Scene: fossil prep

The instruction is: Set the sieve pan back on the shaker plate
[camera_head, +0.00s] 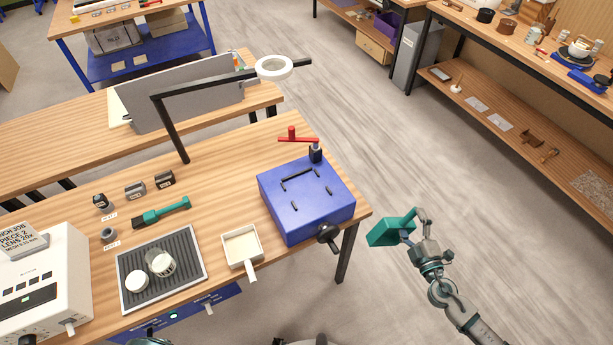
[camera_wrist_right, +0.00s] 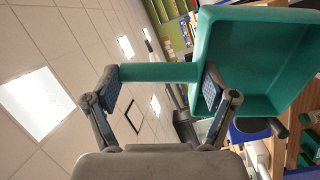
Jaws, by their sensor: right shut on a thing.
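The teal sieve pan (camera_head: 390,232) is a shallow square tray with a handle. My right gripper (camera_head: 418,222) is shut on its handle and holds it tilted in the air, off the right end of the bench. In the right wrist view the two fingers clamp the handle (camera_wrist_right: 160,72), with the pan's hollow (camera_wrist_right: 250,65) at right. The shaker is a blue box (camera_head: 290,215); its plate (camera_head: 305,188) on top carries several black bars and no pan. The sieve pan is apart from it, to its right. At the head view's bottom edge only a sliver of my left arm shows.
Floor is clear around the held pan.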

